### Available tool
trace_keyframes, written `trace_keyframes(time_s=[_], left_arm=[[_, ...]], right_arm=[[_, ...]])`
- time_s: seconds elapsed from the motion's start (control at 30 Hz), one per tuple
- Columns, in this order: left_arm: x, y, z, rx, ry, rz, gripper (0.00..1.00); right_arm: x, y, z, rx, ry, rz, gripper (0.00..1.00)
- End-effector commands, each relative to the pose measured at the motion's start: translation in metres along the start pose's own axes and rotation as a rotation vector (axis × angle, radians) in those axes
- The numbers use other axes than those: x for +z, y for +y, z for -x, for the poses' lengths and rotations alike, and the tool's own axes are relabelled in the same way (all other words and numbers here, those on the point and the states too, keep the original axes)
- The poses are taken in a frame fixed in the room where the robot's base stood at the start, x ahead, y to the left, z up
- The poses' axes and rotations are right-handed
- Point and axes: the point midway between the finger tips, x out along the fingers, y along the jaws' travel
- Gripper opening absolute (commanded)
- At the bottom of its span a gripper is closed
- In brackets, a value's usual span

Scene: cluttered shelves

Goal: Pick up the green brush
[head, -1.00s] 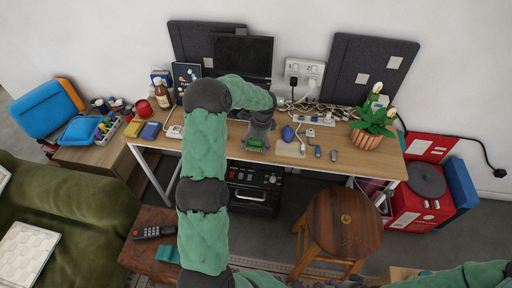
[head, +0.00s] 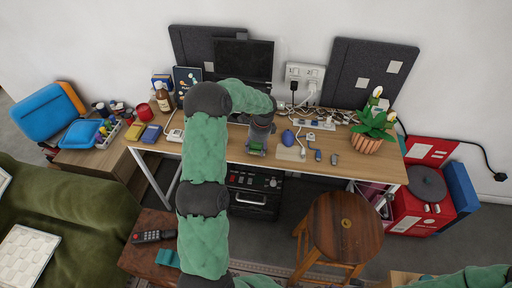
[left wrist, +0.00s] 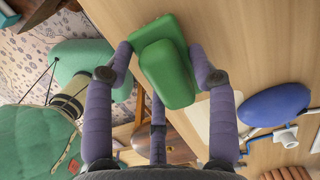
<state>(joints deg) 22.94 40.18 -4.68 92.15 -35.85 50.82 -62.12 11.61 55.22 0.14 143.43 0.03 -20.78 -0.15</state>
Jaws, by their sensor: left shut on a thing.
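The green brush (left wrist: 168,72) is a green block-like piece between the purple-grey fingers of my left gripper (left wrist: 160,62), in the left wrist view. The fingers are shut on it, one on each side. In the head view the left gripper (head: 257,147) is low at the front part of the wooden desk, left of a blue rounded thing. The brush (head: 256,151) shows there as a small green patch at the fingertips. I cannot tell whether it touches the desktop. My right gripper is out of view; only part of its arm shows at the bottom right.
The blue rounded thing (head: 288,137) is close right of the gripper; it also shows in the left wrist view (left wrist: 274,104). A monitor (head: 243,61), cables and a power strip stand behind. A potted plant (head: 371,135) is at the desk's right. A wooden stool (head: 343,225) stands in front.

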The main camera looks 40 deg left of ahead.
Motion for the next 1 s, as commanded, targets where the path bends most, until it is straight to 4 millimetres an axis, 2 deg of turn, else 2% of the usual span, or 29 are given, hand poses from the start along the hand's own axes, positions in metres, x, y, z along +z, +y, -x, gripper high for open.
trace_keyframes(time_s=[0.2,0.27,0.5,0.7,1.0], left_arm=[[0.005,-0.001,0.032,-0.004,0.001,0.001,0.22],[0.004,0.008,0.041,-0.004,0.001,0.0,0.22],[0.002,0.051,0.094,-0.004,0.001,-0.001,0.22],[-0.005,0.093,0.11,-0.002,0.0,-0.003,0.22],[-0.011,0.13,0.126,-0.002,0.001,-0.001,0.22]], right_arm=[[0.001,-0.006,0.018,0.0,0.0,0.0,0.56],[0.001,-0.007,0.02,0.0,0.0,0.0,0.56],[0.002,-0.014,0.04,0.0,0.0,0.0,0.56],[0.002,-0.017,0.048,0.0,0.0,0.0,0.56],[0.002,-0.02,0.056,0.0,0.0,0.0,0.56]])
